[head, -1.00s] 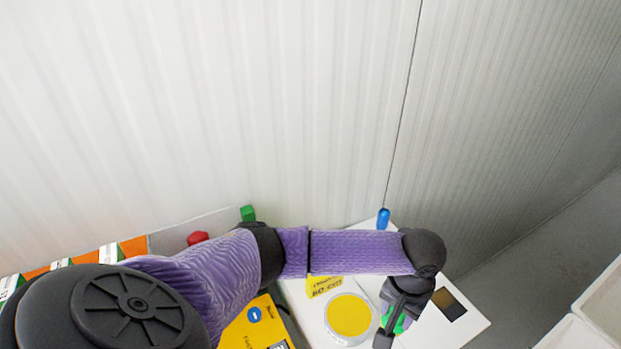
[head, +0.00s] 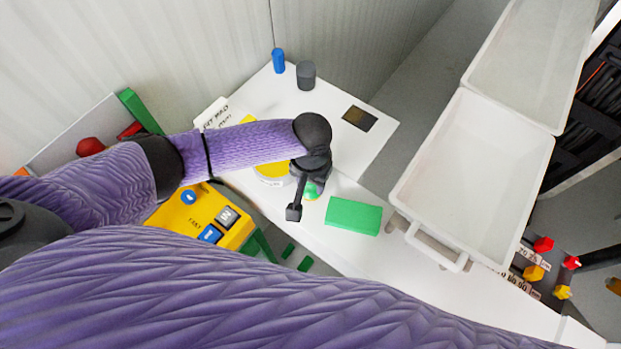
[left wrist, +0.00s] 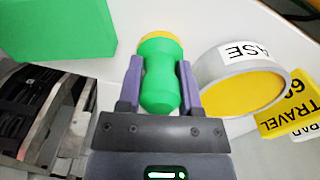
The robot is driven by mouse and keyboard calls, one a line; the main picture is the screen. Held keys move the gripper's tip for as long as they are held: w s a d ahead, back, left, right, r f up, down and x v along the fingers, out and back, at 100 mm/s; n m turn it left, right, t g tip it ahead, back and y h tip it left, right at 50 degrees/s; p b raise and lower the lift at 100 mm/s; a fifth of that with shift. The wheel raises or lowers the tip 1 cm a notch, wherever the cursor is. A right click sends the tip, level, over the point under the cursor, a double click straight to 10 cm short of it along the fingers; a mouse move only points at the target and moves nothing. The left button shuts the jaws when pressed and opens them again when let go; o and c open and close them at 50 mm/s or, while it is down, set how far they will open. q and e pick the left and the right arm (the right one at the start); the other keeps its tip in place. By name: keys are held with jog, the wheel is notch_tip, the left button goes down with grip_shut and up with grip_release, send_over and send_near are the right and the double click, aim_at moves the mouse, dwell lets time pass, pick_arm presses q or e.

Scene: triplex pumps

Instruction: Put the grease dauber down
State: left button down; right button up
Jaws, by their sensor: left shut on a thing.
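The grease dauber, with a green waisted handle (left wrist: 160,78) and a yellow end, is between the fingers of my left gripper (left wrist: 161,85). In the head view the left gripper (head: 297,202) points down over the white table, and a bit of the green handle (head: 312,190) shows beside it. I cannot tell whether the dauber touches the table. A round grey tin with a yellow inside (left wrist: 243,95) stands just right of the dauber in the wrist view. Its label partly reads "ASE". My arm partly hides this tin in the head view (head: 272,170).
A green block (head: 354,216) lies on the white table (head: 340,185) near the gripper. A yellow "TRAVEL" block (left wrist: 290,108) is beside the tin. A blue cylinder (head: 279,61) and a dark grey one (head: 306,75) stand at the back. White bins (head: 470,170) are at right.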

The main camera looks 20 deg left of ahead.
pick_arm(q)
jog(key=shift+c, duration=1.3)
grip_release()
jog(key=shift+r, duration=0.25)
notch_tip(320, 180, up, 12)
jog(key=shift+f+p, duration=0.1)
jog(key=shift+p, duration=1.15)
